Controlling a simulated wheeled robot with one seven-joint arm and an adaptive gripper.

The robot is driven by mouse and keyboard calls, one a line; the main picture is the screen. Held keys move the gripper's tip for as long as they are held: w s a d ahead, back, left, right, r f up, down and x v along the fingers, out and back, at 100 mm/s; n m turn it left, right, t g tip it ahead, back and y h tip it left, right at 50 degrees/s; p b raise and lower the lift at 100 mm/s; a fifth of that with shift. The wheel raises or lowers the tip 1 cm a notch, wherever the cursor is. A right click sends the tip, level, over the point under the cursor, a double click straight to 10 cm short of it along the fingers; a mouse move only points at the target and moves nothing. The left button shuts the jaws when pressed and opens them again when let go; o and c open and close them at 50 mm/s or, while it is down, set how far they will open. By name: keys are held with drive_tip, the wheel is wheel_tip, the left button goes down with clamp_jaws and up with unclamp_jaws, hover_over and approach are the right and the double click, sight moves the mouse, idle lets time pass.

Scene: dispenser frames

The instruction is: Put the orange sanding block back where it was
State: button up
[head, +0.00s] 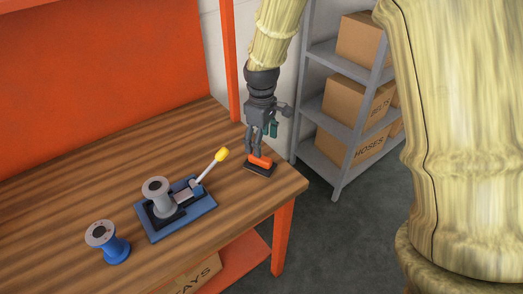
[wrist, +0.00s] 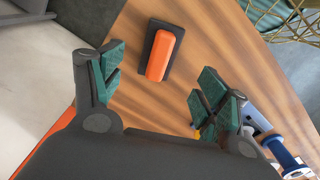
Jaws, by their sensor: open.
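The orange sanding block (head: 261,162) lies on a dark base near the right end of the wooden bench. In the wrist view the sanding block (wrist: 166,54) lies ahead of the fingertips, roughly between the two fingers. My gripper (head: 262,145) points down close by the block in the head view. In the wrist view my gripper (wrist: 155,85) has its green-padded fingers spread apart with nothing between the pads. The head view alone does not show clearly whether a finger touches the block.
A blue dispenser (head: 205,208) with a grey spool and a yellow-tipped lever stands left of the block. A blue spool (head: 116,250) stands farther left. The bench (head: 90,180) has an orange back panel. A shelf (head: 310,165) with boxes stands behind right.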

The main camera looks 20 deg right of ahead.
drive_tip(key=shift+r, duration=1.15)
drive_tip(key=shift+c, duration=0.2)
idle(0.3)
